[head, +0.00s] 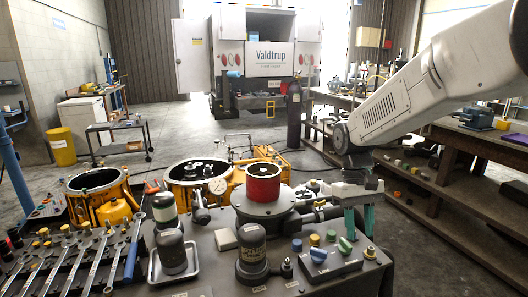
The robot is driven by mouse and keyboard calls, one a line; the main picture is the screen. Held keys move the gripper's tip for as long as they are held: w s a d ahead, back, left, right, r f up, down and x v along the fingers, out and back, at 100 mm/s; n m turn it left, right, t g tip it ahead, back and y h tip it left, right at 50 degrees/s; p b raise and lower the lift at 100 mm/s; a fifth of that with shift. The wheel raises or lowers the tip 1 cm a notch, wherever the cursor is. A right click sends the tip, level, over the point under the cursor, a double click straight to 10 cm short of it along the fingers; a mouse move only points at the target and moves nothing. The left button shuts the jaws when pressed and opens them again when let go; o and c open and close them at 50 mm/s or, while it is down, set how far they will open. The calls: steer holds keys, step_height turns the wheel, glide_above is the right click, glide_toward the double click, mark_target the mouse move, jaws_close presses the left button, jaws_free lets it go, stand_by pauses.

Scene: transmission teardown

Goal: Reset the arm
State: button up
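My arm reaches in from the upper right in the head view. My gripper (359,230) points down over the right part of the grey workbench (200,287). Its two green fingers stand apart with a gap between them, and I see nothing held there. The fingertips are near the bench's far right edge, behind a dark block with coloured knobs (330,262). Whether the tips touch anything is not clear.
A red cylinder on a grey round base (263,185) stands left of my gripper. Dark motors (252,250), a metal tray (174,267) and several wrenches (90,262) fill the bench. Orange housings (100,195) stand behind. Wooden shelving (470,225) is at right; floor beyond is open.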

steer(key=s+d+r+m+t, duration=0.1)
steer(key=s+r+t, duration=0.1)
steer(key=s, duration=1)
steer(key=s+d+r+m+t+y, duration=0.1)
steer(key=s+d+r+t, duration=0.1)
steer(key=s, duration=1.1)
steer(key=shift+d+r+t, duration=0.15)
steer(key=shift+r+t, duration=0.45)
steer(key=shift+r, duration=0.8)
